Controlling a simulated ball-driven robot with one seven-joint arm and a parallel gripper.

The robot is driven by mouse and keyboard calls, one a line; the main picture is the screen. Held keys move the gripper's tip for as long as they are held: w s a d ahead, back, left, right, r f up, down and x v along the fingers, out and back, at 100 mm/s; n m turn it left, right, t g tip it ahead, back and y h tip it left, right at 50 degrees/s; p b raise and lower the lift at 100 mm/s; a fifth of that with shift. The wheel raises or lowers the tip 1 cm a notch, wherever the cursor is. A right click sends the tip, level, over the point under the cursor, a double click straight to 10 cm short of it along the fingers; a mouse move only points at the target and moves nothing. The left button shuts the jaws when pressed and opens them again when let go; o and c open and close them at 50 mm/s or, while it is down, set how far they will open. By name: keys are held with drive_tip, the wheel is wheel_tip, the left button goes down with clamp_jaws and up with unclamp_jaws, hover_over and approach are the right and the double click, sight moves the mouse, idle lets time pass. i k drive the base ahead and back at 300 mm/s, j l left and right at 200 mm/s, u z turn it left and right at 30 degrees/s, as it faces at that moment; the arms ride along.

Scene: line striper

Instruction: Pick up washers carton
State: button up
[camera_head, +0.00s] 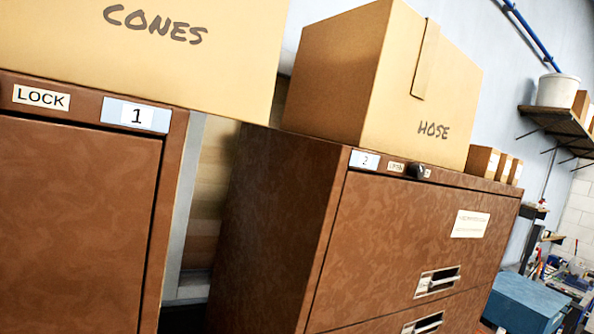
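No carton with a readable "washers" label shows. Two large cartons are marked CONES (120,50) and HOSE (400,100). They stand on two brown metal cabinets. Several small cartons (482,162) sit in a row to the right of the HOSE carton, on top of the right cabinet (400,240). No writing is readable on them, so I cannot tell whether one is the washers carton. My gripper is not in view.
The left cabinet (75,220) carries LOCK and 1 labels; a gap separates it from the right one. A wall shelf (560,122) at the upper right holds a white bucket (558,91) and cartons. A blue box (525,300) and a cluttered bench (570,280) stand at lower right.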

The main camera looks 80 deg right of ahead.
sight(481, 161)
drive_tip(key=l+z, duration=0.1)
drive_tip(key=z, duration=0.95)
